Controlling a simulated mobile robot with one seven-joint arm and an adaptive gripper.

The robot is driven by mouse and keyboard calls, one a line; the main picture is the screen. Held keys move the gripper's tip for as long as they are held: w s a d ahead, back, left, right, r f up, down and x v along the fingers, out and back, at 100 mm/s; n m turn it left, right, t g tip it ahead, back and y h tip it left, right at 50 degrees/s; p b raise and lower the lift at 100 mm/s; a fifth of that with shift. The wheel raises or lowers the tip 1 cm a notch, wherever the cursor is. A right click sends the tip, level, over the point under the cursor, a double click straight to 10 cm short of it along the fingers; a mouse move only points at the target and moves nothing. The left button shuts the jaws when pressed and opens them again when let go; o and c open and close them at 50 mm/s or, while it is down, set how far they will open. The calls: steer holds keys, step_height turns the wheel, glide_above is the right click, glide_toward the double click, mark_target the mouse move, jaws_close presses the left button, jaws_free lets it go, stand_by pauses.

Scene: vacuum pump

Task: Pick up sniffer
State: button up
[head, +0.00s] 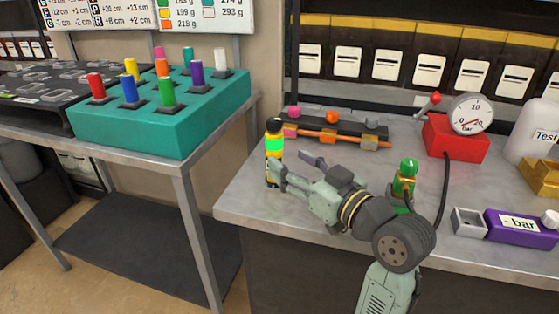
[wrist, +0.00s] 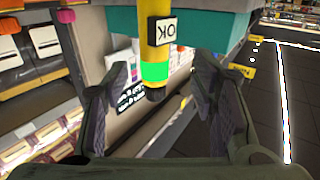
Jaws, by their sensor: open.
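The sniffer appears to be the slim yellow stick (head: 274,150) with a bright green band and dark ends. It stands upright near the left edge of the grey bench. In the wrist view the yellow stick (wrist: 156,55) carries an "OK" label, a green band and a black end. My gripper (head: 290,168) reaches low across the bench from the right, with one finger close beside the stick. In the wrist view my gripper (wrist: 163,78) is open, and the stick shows in the gap between the fingers. Whether a finger touches it, I cannot tell.
A rack with coloured knobs (head: 335,125) lies behind my gripper. A green-topped fitting (head: 405,178) stands right of my wrist. A red gauge box (head: 455,138) with a black hose and a purple "- bar" block (head: 518,229) are farther right. A teal peg box (head: 160,110) sits on the left table.

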mark_target(279, 149)
steer(key=shift+x, duration=0.95)
steer(key=x, duration=0.1)
steer(key=p+x, duration=0.2)
steer(key=x, duration=0.1)
steer(key=shift+w+d+r, duration=0.15)
steer(key=shift+w+r, duration=0.1)
steer(key=shift+r, duration=0.1)
steer(key=shift+w+a+f, duration=0.15)
steer(key=shift+w+a, duration=0.15)
steer(key=shift+w, duration=0.15)
steer(key=shift+c, duration=0.3)
jaws_close()
